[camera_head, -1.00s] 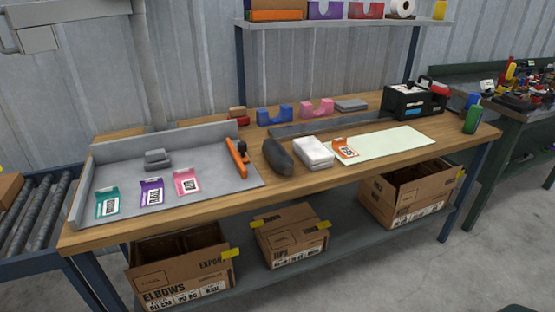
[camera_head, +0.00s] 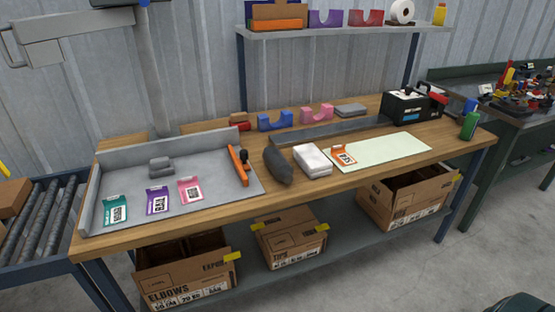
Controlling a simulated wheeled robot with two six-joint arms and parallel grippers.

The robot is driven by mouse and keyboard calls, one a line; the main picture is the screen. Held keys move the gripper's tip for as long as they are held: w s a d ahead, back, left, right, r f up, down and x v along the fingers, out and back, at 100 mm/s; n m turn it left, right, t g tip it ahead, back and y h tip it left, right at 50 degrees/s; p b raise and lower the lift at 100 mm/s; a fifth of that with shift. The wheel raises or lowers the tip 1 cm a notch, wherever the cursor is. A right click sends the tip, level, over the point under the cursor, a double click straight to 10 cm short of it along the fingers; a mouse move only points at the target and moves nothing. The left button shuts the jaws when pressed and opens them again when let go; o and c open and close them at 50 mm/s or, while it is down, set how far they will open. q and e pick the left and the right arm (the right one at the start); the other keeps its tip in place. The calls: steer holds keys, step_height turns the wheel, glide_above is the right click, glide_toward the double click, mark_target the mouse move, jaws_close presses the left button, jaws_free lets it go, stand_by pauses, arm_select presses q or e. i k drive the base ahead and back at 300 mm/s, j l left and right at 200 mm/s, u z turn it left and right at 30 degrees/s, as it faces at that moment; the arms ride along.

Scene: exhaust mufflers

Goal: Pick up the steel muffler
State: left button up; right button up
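A dark grey, rounded, elongated body (camera_head: 278,166), which looks like the muffler, lies on the wooden workbench (camera_head: 225,213) just right of the grey tray. Its material is hard to tell from here. A small grey block-like piece (camera_head: 161,167) sits inside the grey tray (camera_head: 225,191). Neither of my grippers shows in the head view.
Teal (camera_head: 116,210), purple (camera_head: 158,200) and pink (camera_head: 189,190) cards lie in the tray beside an orange-handled tool (camera_head: 237,166). A white stack (camera_head: 312,160) and pale mat (camera_head: 392,148) lie right of the dark body. A black box machine (camera_head: 405,106) stands at the back right. Cartons sit below.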

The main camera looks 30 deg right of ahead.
mark_target(280, 168)
steer(key=i+l, duration=0.15)
steer(key=l, duration=0.45)
steer(key=i+l+u, duration=0.15)
steer(key=l, duration=0.4)
steer(key=i+l, duration=0.1)
steer(key=l, duration=0.5)
steer(key=i+l+u, duration=0.15)
steer(key=l, duration=0.45)
steer(key=k+j, duration=0.05)
